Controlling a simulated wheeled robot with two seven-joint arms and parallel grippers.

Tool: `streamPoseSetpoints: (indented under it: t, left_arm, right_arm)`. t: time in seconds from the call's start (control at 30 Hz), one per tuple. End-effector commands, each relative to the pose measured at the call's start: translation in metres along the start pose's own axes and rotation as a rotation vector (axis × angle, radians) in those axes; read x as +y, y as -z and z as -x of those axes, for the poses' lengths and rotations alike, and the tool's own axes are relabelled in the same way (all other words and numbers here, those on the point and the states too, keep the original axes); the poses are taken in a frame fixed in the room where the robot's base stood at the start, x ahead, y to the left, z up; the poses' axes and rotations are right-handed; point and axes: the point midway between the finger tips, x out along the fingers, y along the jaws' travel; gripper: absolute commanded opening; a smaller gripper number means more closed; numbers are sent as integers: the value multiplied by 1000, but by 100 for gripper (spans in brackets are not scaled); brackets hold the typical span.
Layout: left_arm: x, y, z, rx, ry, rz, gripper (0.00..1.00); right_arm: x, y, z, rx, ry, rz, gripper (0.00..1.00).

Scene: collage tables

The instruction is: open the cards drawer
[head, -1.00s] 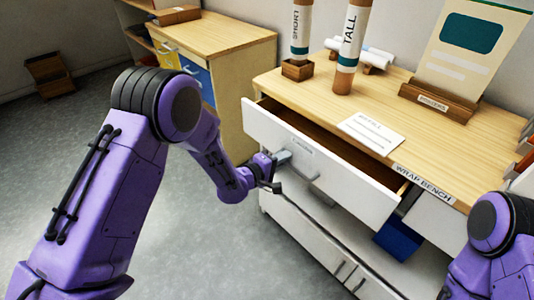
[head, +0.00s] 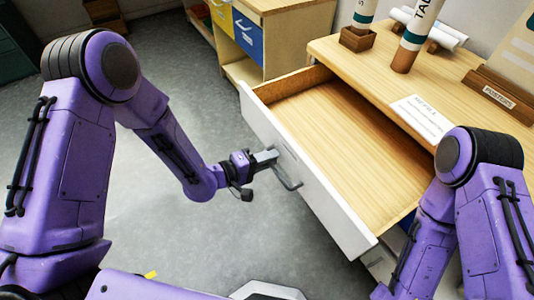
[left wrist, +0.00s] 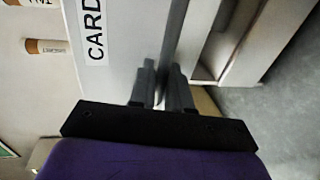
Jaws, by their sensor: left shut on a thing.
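The cards drawer (head: 335,150) is pulled well out of the wooden-topped bench in the head view, its wooden inside showing and bare where I can see it. Its white front carries a grey bar handle (head: 288,172). My left gripper (head: 266,158) is shut on the handle at the drawer's front. In the left wrist view, the fingers of the left gripper (left wrist: 163,90) point at the white front, beside a label (left wrist: 95,32) reading "CARD", cut off by the frame edge. My right arm is at the lower right in the head view; its gripper is out of view.
On the bench top (head: 400,85) stand two labelled tubes in wooden holders, a white paper card (head: 420,118) and a poster stand (head: 500,95). Another cabinet with yellow and blue drawers (head: 249,40) stands behind. Grey floor (head: 190,240) is open in front of the drawer.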

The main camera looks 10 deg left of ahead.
Motion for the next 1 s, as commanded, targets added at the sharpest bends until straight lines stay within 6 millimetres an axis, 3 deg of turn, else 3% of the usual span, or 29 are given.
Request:
streamPoseSetpoints:
  t: [0.27,0.3,0.33,0.37,0.67,0.77,1.0]
  left_arm:
    - [0,-1,0,-3,0,-1,0]
    - [0,0,0,-3,0,-1,21]
    - [0,0,0,-3,0,-1,30]
    - [0,0,0,-2,0,-1,34]
    - [0,0,3,0,0,0,34]
    - [-1,1,16,3,0,2,34]
    - [0,1,73,3,-1,2,34]
  right_arm:
    - [0,0,0,0,0,0,43]
    - [0,0,0,0,0,0,43]
    - [0,0,0,0,0,0,43]
    - [0,0,0,0,0,0,43]
    - [0,0,0,0,0,0,43]
    - [0,-1,-2,0,0,0,43]
    - [-1,-3,-6,0,0,0,43]
